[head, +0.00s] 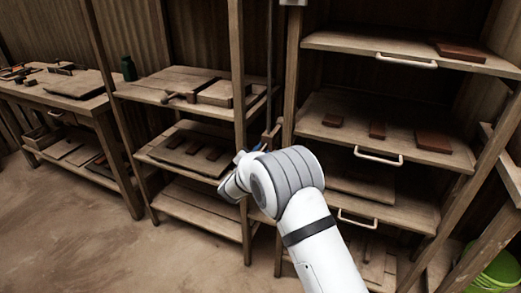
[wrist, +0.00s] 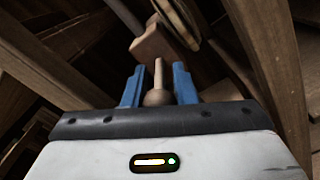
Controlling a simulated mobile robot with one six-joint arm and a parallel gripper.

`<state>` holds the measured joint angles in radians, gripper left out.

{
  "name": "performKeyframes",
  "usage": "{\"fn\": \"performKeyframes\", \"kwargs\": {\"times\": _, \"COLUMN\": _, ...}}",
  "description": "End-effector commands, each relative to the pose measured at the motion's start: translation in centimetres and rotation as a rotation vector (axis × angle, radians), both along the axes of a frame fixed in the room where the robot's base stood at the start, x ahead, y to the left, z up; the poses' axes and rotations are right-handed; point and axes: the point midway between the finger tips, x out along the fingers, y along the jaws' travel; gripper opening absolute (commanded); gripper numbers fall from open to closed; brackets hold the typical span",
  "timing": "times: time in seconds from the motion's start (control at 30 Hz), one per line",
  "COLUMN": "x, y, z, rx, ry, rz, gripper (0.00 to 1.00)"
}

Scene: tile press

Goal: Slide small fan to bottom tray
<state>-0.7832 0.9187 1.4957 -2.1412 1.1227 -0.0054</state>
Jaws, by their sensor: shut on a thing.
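My gripper (head: 246,154) is in front of the post between the two shelf units in the head view, partly hidden by my arm. In the wrist view its two blue fingers (wrist: 158,86) are shut on a wooden knob (wrist: 157,98) with a round end and a thin stem. No small fan can be made out in either view. In the right-hand rack, the top tray (head: 345,43), middle tray (head: 330,125) and lower tray (head: 400,214) each have a pale front handle. Brown tiles lie on the top and middle trays.
The left shelf unit (head: 145,92) holds tools and dark tiles. A workbench (head: 60,98) stands farther left. A wooden block (wrist: 152,45) is just beyond the fingers in the wrist view. A green bucket (head: 497,270) is at lower right. The floor at left front is clear.

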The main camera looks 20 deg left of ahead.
Motion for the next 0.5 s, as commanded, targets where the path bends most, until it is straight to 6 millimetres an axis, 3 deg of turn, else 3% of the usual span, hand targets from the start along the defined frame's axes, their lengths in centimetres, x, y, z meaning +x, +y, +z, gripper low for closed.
{"fn": "performKeyframes", "kwargs": {"times": 0.03, "x": 0.0, "y": 0.0, "z": -2.2, "rx": -0.003, "ry": 0.005, "rz": 0.000, "gripper": 0.00}}
{"fn": "performKeyframes", "kwargs": {"times": 0.13, "x": 0.0, "y": -0.1, "z": -3.5, "rx": -0.002, "ry": 0.005, "rz": 0.000, "gripper": 0.00}}
{"fn": "performKeyframes", "kwargs": {"times": 0.5, "x": 0.0, "y": -0.1, "z": -4.6, "rx": -0.002, "ry": 0.006, "rz": -0.001, "gripper": 0.00}}
